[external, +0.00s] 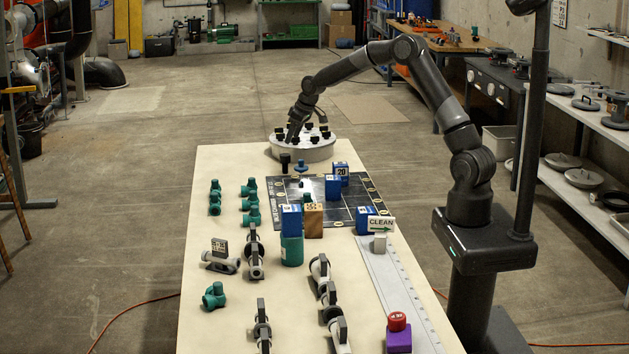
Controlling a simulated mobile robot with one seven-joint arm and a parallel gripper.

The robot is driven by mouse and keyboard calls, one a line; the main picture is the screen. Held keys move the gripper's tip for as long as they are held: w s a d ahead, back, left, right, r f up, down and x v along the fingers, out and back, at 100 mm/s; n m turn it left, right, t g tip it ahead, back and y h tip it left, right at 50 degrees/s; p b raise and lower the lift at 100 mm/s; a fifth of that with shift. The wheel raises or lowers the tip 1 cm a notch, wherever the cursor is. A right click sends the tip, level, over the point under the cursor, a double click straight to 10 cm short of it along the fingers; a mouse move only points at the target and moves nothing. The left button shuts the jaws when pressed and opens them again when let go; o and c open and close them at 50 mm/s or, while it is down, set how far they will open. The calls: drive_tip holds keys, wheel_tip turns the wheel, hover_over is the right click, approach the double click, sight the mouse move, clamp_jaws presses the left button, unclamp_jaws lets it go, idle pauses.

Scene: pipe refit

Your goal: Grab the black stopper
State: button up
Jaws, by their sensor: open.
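Several small black stopper-like pieces (323,129) stand around the top of a white round carrier (318,153) at the far end of the table. Another black piece (285,161) stands on the table just in front of the carrier's left side. I cannot tell from this view which of them is the black stopper of the task. My gripper (294,136) is open and points down over the left part of the carrier. Its fingers overlap the dark pieces there, so I cannot tell whether they touch or surround one.
A blue piece (301,165) stands in front of the carrier. The table's left edge is mostly clear.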

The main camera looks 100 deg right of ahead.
sight(287, 155)
drive_tip(key=x, duration=0.3)
drive_tip(key=d+x, duration=0.1)
drive_tip(key=x, duration=0.1)
drive_tip(key=shift+s+d+f, duration=0.1)
drive_tip(key=shift+s+f, duration=0.15)
drive_tip(key=shift+f, duration=0.05)
drive_tip(key=shift+x, duration=3.1)
drive_tip(key=shift+c, duration=0.4)
drive_tip(key=c, duration=1)
